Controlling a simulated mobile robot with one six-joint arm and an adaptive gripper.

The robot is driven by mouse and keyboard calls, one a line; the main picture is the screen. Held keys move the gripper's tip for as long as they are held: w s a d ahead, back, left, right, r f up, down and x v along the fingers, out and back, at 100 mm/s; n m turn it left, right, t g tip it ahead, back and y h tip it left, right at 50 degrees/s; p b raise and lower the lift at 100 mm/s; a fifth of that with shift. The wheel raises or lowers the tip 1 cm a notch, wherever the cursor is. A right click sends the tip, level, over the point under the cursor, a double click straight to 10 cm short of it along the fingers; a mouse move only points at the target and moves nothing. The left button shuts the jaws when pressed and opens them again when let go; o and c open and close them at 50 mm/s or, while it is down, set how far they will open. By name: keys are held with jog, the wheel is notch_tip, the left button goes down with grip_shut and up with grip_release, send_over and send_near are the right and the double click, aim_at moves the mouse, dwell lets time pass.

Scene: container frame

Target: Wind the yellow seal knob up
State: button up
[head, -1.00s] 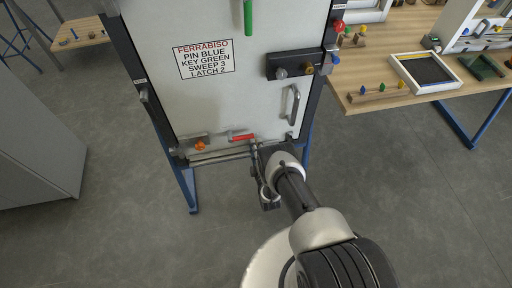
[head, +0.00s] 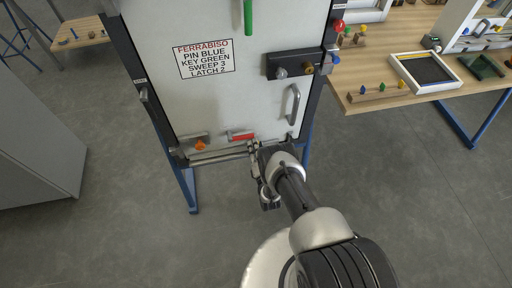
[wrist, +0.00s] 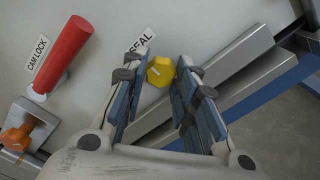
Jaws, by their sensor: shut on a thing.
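The yellow seal knob (wrist: 160,71) is on the pale panel beside the SEAL label (wrist: 143,41), in the wrist view. It has a faceted rim and a pale mark on its face. My gripper (wrist: 161,74) is shut on the knob, with one blue-padded finger on each side of it. In the head view my gripper (head: 254,148) is at the lower right edge of the panel (head: 215,105) and hides the knob.
A red cam lock handle (wrist: 66,58) and an orange knob (wrist: 15,138) are left of my gripper. Metal rails (wrist: 234,80) run close on the right. A grey bar handle (head: 293,104) is above. A wooden table (head: 390,65) stands at the right.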

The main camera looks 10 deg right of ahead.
jog(key=shift+w+r, duration=0.1)
jog(key=shift+w, duration=0.05)
dwell(0.3)
jog(key=o, duration=1)
jog(key=shift+o, duration=0.2)
jog(key=s, duration=1.2)
jog(key=shift+s, duration=0.1)
